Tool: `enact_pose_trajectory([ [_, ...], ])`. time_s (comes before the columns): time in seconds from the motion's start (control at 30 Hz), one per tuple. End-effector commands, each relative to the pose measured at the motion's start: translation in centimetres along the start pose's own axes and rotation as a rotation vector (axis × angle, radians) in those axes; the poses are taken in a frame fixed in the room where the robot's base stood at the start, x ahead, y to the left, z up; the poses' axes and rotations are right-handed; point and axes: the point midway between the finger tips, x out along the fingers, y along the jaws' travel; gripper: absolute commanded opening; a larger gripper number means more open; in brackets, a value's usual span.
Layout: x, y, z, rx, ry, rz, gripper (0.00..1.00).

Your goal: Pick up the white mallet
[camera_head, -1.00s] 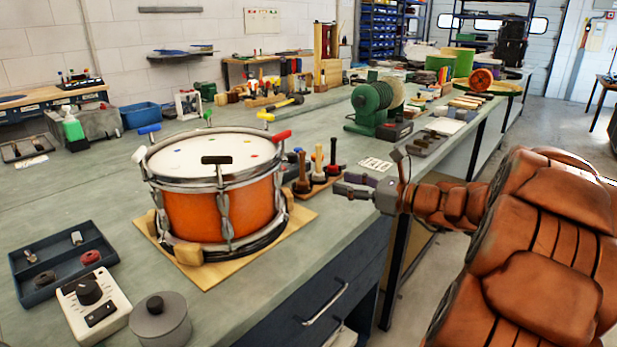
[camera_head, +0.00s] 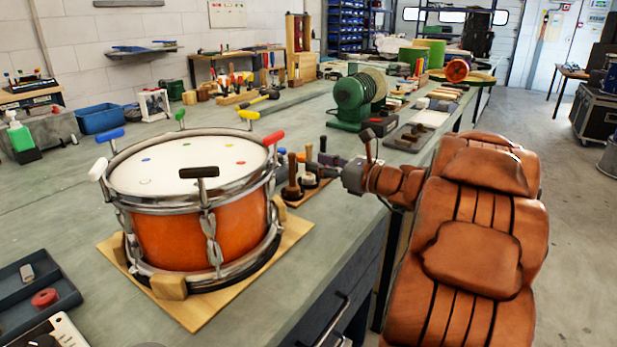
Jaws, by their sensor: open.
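Several mallets stand handle-up in a wooden rack (camera_head: 312,194) just right of the drum. The white mallet (camera_head: 308,181) appears to be the middle one, with a pale head low in the rack; it is small and partly hidden. A brown-handled mallet (camera_head: 292,178) stands in front of it, and a dark-handled one stands behind. My gripper (camera_head: 318,170) reaches in from the right at the rack, open, its fingers overlapping the mallets in the view. I cannot tell whether it touches any of them.
An orange drum (camera_head: 170,235) with coloured T-handles sits on a wooden board (camera_head: 289,240) left of the rack. A green grinder (camera_head: 352,103) stands behind my gripper. A grey tray (camera_head: 408,137) lies to the right.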

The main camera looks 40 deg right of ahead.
Motion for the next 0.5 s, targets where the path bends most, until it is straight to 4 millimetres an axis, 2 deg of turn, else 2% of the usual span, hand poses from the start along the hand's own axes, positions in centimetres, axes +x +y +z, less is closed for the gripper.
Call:
enact_pose_trajectory([
  [0.3,3.1,-0.1,-0.4,0.000,0.002,-0.002,0.45],
  [0.5,3.5,-0.1,-0.2,0.001,0.000,-0.003,0.45],
])
